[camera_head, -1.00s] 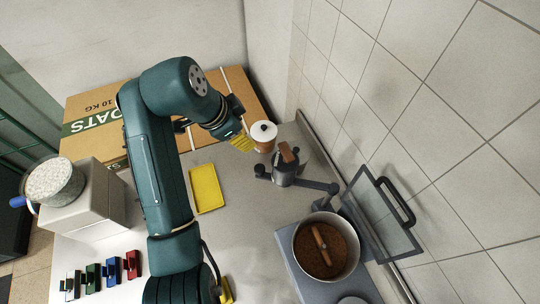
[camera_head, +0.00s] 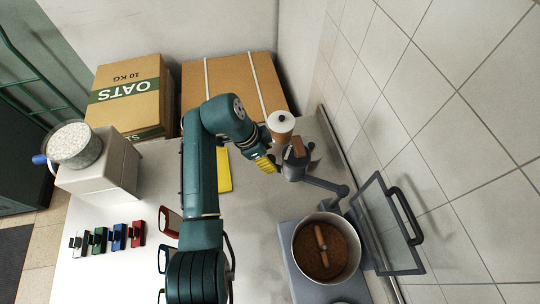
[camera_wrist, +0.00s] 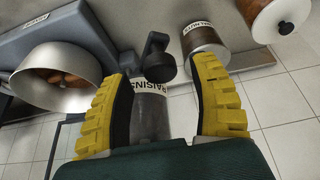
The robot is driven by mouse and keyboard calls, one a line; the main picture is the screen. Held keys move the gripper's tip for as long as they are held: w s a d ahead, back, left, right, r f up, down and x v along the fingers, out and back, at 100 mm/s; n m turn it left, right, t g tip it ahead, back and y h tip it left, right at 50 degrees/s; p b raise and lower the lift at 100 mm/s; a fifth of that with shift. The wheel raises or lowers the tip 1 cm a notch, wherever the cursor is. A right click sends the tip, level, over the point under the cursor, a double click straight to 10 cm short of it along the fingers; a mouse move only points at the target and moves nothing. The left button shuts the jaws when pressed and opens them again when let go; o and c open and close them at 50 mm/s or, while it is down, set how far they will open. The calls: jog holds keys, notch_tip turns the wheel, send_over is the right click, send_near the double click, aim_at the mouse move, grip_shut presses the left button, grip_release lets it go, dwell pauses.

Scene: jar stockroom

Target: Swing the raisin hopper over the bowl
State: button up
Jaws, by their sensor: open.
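The raisin hopper (camera_head: 293,170) is a grey cylinder on a dark swing arm (camera_head: 323,185) at the right of the counter. In the wrist view, its grey body with a RAISINS label (camera_wrist: 150,105) shows between my yellow fingertips. My gripper (camera_head: 265,164) is open, just left of the hopper; whether a finger touches it I cannot tell. The bowl also shows at the left of the wrist view (camera_wrist: 78,97).
The bowl stands on a blue-grey base (camera_head: 298,287) beside an upright framed panel (camera_head: 385,225) near the tiled wall. A yellow tray (camera_head: 224,172) lies left of my gripper. Cardboard boxes (camera_head: 125,115) stand at the back.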

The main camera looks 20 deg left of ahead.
jog(key=shift+x, duration=0.8)
grip_shut()
